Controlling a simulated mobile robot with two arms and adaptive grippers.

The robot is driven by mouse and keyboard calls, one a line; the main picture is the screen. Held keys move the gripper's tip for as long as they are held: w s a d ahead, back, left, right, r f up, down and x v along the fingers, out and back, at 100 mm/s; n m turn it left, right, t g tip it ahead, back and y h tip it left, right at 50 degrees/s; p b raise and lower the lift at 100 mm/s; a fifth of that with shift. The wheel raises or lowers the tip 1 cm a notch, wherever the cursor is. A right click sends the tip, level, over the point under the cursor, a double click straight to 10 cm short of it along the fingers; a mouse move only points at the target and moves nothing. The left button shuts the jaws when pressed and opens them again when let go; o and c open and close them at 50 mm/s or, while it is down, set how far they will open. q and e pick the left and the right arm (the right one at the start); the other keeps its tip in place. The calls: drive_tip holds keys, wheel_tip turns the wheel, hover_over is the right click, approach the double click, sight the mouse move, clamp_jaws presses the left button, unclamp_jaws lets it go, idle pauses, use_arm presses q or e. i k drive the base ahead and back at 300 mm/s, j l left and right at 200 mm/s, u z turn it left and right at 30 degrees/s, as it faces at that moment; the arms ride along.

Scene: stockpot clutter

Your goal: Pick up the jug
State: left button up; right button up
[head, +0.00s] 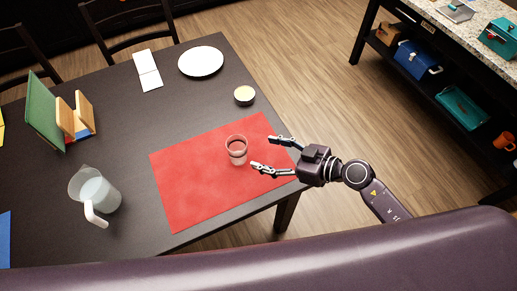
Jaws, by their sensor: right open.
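The jug (93,190) stands upright at the left of the dark table. It is clear with a white handle that points toward the near side, and it looks partly filled with something pale. My right gripper (264,153) is over the right part of the red mat (190,195). It is open, its fingers pointing left toward a clear glass (237,150) on the mat. I cannot tell whether the fingers touch the glass. The jug is far to the left of this gripper. My left gripper is not in view.
A white plate (201,61), a small pale-topped bowl (244,95) and a white card or napkin (147,71) lie toward the back. A wooden holder with a green board (45,112) stands behind the jug. Table between jug and mat is bare. A shelved counter (440,30) stands at right.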

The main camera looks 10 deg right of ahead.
sight(88, 186)
drive_tip(key=l+u, duration=0.15)
drive_tip(key=u, duration=1.5)
